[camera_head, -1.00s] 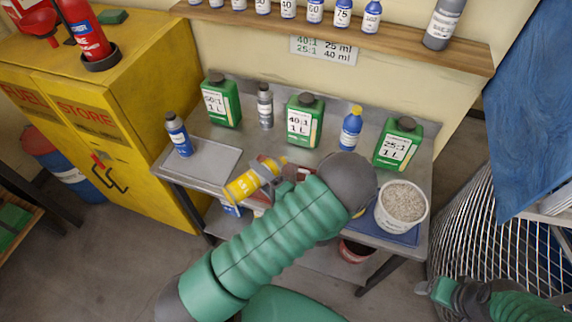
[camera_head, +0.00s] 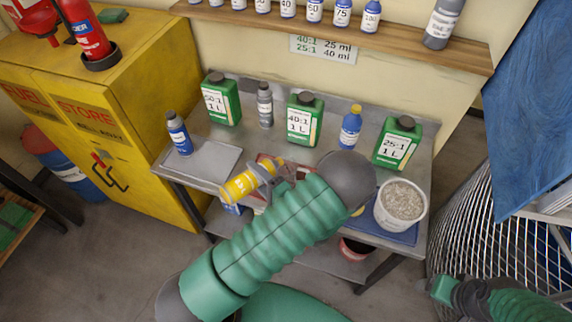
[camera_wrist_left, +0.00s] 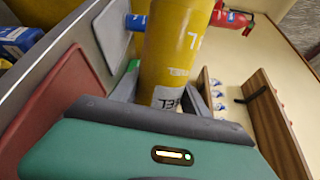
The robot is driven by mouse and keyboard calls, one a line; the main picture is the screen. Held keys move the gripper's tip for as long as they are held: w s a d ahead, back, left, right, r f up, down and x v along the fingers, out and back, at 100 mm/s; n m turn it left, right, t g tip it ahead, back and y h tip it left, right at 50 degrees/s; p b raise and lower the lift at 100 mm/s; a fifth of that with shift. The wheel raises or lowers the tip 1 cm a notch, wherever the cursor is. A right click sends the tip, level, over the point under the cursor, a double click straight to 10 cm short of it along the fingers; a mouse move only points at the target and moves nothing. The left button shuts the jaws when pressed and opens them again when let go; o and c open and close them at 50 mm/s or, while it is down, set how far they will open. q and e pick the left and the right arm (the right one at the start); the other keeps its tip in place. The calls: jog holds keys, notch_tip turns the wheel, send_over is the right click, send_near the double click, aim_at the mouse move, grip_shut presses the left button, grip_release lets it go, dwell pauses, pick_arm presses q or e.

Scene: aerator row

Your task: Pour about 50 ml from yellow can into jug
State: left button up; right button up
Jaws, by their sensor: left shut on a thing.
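A yellow can (camera_head: 239,187) with a yellow cap lies tilted well over, its capped end up and to the right. My left gripper (camera_head: 283,182) is shut on it, above the front of the metal bench. The can also fills the middle of the left wrist view (camera_wrist_left: 176,45), between the fingers. Green jug-like containers stand upright along the back: one marked 50:1 (camera_head: 221,99), one marked 40:1 (camera_head: 300,124) and one marked 25:1 (camera_head: 395,147). I cannot tell which vessel is the jug; my left arm covers part of the bench. My right gripper (camera_head: 428,287) is at the lower right, its jaws unclear.
A grey tray (camera_head: 207,160), a blue bottle (camera_head: 179,134), a grey bottle (camera_head: 265,106) and a yellow-capped blue bottle (camera_head: 350,129) are on the bench. A white bucket of granules (camera_head: 401,203) stands at right. A wire basket (camera_head: 480,250) is beyond.

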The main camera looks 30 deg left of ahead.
pick_arm(q)
jog(key=shift+r+m+p, duration=0.3)
jog(key=shift+m+p, duration=0.1)
jog(key=shift+p, duration=0.2)
dwell(0.9)
